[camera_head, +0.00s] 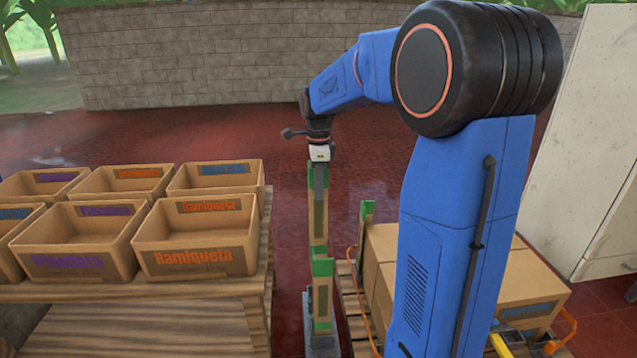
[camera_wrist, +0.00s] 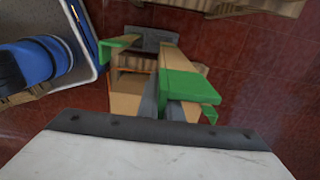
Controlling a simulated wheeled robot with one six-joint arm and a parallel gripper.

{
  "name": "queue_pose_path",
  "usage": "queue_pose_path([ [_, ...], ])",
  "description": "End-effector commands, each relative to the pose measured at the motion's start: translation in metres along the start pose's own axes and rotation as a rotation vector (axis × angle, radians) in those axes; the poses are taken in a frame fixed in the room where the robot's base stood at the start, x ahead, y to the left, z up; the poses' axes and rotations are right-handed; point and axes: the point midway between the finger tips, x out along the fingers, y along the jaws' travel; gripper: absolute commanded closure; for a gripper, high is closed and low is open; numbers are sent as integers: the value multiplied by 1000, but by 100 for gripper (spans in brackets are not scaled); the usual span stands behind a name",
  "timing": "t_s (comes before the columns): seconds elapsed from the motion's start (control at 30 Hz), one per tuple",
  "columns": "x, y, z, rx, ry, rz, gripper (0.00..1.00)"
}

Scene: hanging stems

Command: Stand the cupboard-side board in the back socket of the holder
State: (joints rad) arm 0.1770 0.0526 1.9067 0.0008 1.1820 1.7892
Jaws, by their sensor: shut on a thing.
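My gripper (camera_head: 319,158) is shut on a tall, narrow tan board with green bands (camera_head: 319,207) and holds it upright. In the wrist view, my gripper's fingers (camera_wrist: 161,103) are at a tan and green board. Directly below in the head view, another tan board with a green top (camera_head: 322,295) stands in a grey holder (camera_head: 322,345). The held board's lower green end overlaps that board's top in the picture; I cannot tell whether they touch. The holder's grey top also shows in the wrist view (camera_wrist: 150,34). Its back socket is not clearly visible.
A third green-edged board (camera_head: 366,212) stands right of the held one, near large cartons (camera_head: 525,285) on a pallet. A wooden table (camera_head: 130,330) with several cardboard boxes is at left. A white cupboard (camera_head: 597,130) is at right. Red floor lies behind.

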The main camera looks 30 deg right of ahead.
Motion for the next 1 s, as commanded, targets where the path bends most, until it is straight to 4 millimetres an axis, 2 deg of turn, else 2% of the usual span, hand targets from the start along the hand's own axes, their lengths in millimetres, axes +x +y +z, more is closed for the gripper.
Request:
queue_pose_path([
  [1.0,74,0,0,0,0,1,100],
])
